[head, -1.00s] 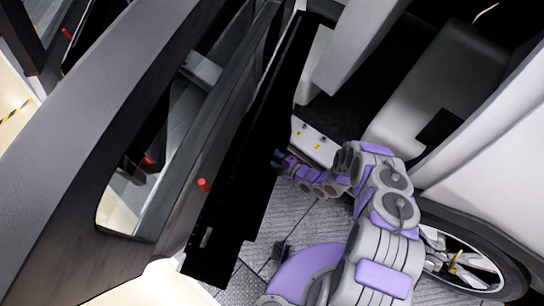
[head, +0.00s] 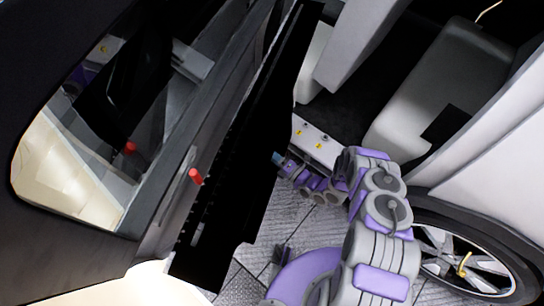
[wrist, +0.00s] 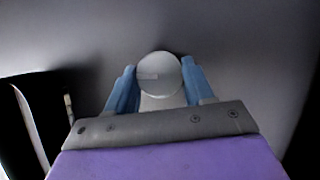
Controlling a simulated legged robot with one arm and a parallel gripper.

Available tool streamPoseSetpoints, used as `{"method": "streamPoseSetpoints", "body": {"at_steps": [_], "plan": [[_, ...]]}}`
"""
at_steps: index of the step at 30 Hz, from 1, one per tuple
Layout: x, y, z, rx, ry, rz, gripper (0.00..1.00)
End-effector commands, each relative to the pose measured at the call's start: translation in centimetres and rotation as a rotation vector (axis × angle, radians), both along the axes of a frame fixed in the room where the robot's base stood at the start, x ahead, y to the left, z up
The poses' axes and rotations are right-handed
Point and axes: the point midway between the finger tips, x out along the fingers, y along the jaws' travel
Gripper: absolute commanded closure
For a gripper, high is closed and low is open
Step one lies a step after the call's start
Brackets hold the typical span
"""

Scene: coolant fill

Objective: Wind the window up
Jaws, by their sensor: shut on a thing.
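The open car door (head: 225,200) fills the left half of the head view, with its dark inner panel edge-on to me. Its window opening (head: 75,150) lies at the left; I cannot tell how high the glass stands. My gripper (head: 277,158) reaches the panel's inner side, its fingertips partly hidden by it. In the wrist view my gripper (wrist: 160,85) has its blue fingers on both sides of a round pale grey knob (wrist: 159,70), shut on it, in front of a plain grey surface. The crank arm under the knob is mostly hidden.
A red lock pin (head: 195,176) stands on the door's sill. The seat (head: 440,90) and the car's body are to the right, with a wheel (head: 465,262) below. Grey patterned floor (head: 300,235) shows between door and arm.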

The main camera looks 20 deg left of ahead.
Motion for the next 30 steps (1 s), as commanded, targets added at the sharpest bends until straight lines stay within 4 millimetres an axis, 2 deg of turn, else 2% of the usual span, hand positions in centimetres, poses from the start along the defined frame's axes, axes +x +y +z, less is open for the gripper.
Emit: {"method": "streamPoseSetpoints", "body": {"at_steps": [1, 13, 14, 15, 22, 30], "plan": [[-0.45, 0.03, -0.59, -0.009, 0.007, 0.005, 0.78], [-0.49, 0.01, -0.63, -0.01, 0.003, 0.005, 0.78], [-0.49, 0.01, -0.64, -0.01, 0.003, 0.004, 0.47], [-0.49, 0.01, -0.63, -0.01, 0.003, 0.005, 0.43], [-0.34, 0.01, -0.33, -0.005, -0.003, 0.003, 0.22], [-0.27, -0.2, -0.17, -0.003, -0.006, 0.001, 0.22]]}}
